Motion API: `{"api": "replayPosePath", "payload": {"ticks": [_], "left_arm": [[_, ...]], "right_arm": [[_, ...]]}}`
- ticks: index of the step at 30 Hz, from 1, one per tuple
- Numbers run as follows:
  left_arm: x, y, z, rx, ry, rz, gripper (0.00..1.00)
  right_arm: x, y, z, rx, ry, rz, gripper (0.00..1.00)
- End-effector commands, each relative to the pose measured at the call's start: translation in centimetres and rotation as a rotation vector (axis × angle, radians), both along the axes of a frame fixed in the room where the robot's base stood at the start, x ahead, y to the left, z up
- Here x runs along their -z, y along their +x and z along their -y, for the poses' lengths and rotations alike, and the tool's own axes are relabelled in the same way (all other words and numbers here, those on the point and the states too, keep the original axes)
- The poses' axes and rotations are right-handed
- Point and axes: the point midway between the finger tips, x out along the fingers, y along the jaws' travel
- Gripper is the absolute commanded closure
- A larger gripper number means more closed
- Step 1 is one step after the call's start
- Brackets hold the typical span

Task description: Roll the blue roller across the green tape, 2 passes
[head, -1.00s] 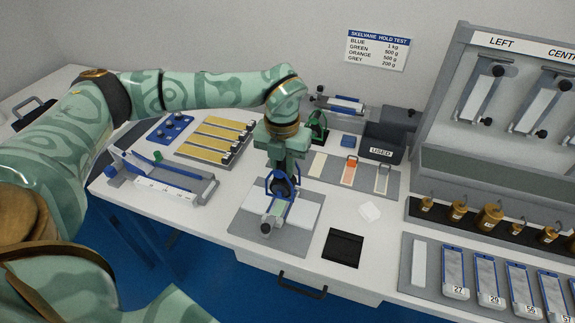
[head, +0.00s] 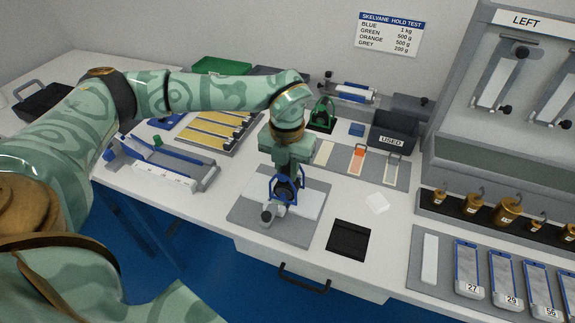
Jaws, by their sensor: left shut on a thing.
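My left gripper (head: 288,166) points down and is shut on the blue roller (head: 274,190), whose blue frame shows just below the fingers. The roller is over the white panel (head: 310,203) on a grey mat (head: 250,228). A small pale green patch, probably the green tape (head: 280,210), shows beside the roller. The roller and gripper hide the rest of it, and contact cannot be told. A grey rounded part (head: 267,214) sits at the near end of the strip. My right gripper is not in view.
A blue-and-grey tray fixture (head: 160,170) stands left. Behind are a green stand (head: 321,115) and a bin marked USED (head: 393,131). Brass weights (head: 507,211) stand far right.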

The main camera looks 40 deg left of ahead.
Motion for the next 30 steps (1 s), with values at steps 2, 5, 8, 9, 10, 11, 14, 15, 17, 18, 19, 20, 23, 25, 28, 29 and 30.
{"api": "replayPosePath", "payload": {"ticks": [2, 5, 8, 9, 10, 11, 14, 15, 17, 18, 19, 20, 23, 25, 28, 29, 30], "left_arm": [[-0.19, 0.1, 0.03, 0.0, -0.001, 0.004, 1.0], [-0.18, 0.09, 0.03, 0.0, -0.001, 0.003, 1.0], [-0.18, 0.09, 0.03, 0.0, -0.001, 0.003, 1.0], [-0.17, 0.09, 0.03, 0.0, -0.001, 0.003, 1.0], [-0.17, 0.09, 0.03, 0.0, -0.001, 0.003, 1.0], [-0.17, 0.09, 0.03, 0.0, -0.001, 0.003, 1.0], [-0.2, 0.08, 0.03, 0.0, -0.001, 0.003, 1.0], [-0.22, 0.08, 0.02, 0.0, -0.001, 0.003, 1.0], [-0.25, 0.07, 0.02, 0.0, -0.001, 0.003, 1.0], [-0.27, 0.06, 0.02, 0.0, -0.001, 0.003, 1.0], [-0.29, 0.05, 0.02, 0.0, -0.001, 0.003, 1.0], [-0.31, 0.04, 0.02, 0.0, -0.001, 0.003, 1.0], [-0.35, 0.02, 0.01, 0.0, -0.001, 0.003, 1.0], [-0.36, 0.03, 0.0, 0.0, -0.001, 0.003, 1.0], [-0.33, 0.04, 0.0, 0.0, -0.001, 0.003, 1.0], [-0.31, 0.04, 0.0, 0.0, -0.001, 0.003, 1.0], [-0.29, 0.05, 0.0, 0.0, -0.001, 0.003, 1.0]], "right_arm": [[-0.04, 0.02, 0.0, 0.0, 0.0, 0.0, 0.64], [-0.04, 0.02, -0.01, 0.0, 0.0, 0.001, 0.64], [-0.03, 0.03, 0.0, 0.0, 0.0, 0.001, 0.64], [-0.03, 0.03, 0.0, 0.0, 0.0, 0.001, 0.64], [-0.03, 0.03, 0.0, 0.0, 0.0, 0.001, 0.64], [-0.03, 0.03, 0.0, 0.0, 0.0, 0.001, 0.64], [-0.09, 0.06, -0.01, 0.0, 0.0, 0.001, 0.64], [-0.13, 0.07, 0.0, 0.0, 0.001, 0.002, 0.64], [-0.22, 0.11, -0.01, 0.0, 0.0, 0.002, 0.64], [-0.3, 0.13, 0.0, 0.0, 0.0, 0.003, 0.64], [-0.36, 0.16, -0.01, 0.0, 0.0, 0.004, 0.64], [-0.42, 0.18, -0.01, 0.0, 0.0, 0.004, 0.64], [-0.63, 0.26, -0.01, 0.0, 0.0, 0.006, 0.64], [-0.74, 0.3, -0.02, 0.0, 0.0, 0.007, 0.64], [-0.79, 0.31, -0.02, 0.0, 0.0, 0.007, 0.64], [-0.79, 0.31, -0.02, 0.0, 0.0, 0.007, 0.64], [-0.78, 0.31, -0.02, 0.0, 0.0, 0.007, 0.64]]}}
